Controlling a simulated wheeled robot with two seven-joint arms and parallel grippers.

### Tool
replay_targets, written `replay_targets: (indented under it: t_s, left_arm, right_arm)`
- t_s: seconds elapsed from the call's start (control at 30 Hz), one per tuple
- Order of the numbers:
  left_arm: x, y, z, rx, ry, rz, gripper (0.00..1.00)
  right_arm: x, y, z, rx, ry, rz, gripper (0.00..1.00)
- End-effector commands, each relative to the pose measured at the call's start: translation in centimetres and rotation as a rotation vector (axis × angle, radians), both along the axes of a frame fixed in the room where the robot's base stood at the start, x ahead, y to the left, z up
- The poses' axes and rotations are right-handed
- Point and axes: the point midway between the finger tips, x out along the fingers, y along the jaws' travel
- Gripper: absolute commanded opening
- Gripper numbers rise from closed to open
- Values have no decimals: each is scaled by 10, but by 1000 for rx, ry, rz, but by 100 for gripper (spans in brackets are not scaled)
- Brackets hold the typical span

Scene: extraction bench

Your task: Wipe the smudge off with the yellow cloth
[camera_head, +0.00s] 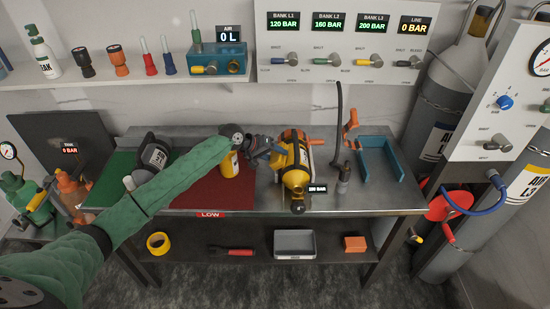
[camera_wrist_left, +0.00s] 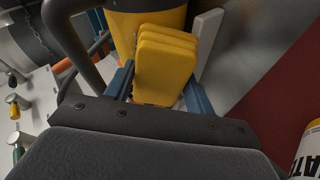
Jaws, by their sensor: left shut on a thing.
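My left gripper (camera_head: 268,152) reaches across the bench from the left. In the left wrist view its blue fingers (camera_wrist_left: 160,88) are shut on the folded yellow cloth (camera_wrist_left: 166,58). The cloth is right in front of a yellow cylinder (camera_wrist_left: 122,28); I cannot tell whether they touch. I cannot make out a smudge in either view; the gripper and cloth hide part of the cylinder. My right gripper is not in view.
A yellow bottle (camera_head: 229,166) stands beside my left forearm on the red mat (camera_head: 215,195). A black hose (camera_head: 339,120) rises right of the cylinder, near a blue cradle (camera_head: 398,168). A valve panel (camera_head: 340,50) is behind. The bench's front right is clear.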

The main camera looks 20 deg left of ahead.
Motion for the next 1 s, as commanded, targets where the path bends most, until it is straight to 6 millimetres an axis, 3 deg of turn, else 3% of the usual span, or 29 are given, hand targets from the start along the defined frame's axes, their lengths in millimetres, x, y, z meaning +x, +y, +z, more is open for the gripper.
replay_targets:
  t_s: [0.27, 0.73, 1.0]
  left_arm:
    - [8, -1, 1, -1, 0, -1, 27]
    - [14, -21, 27, -2, 0, -1, 27]
    - [15, -26, 31, -2, -1, -1, 27]
  right_arm:
    - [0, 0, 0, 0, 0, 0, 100]
    - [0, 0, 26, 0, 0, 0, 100]
    - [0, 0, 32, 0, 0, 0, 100]
